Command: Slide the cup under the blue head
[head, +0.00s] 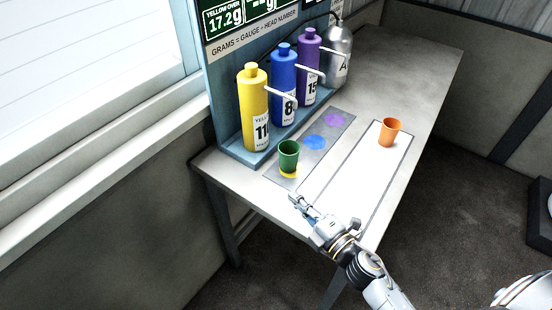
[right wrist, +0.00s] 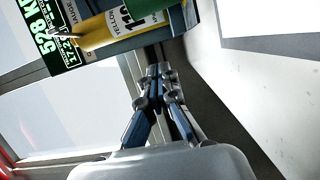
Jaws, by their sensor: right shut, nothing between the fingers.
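A green cup (head: 288,155) stands upright on the yellow spot (head: 289,174) of the grey strip, in front of the yellow bottle. The blue head is a blue bottle (head: 284,90) labelled 8 with a white spout, and a bare blue spot (head: 314,143) lies on the strip before it. An orange cup (head: 389,132) stands on the white outlined panel to the right. My right gripper (head: 294,200) is shut and empty, near the table's front edge, just nearer than the green cup and apart from it. It also shows shut in the right wrist view (right wrist: 160,72). My left gripper is out of view.
The yellow bottle (head: 253,110), purple bottle (head: 308,68) and a grey canister (head: 338,52) stand in the rack beside the blue one. A purple spot (head: 335,119) is bare. The white panel (head: 350,180) is clear in front of the orange cup.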

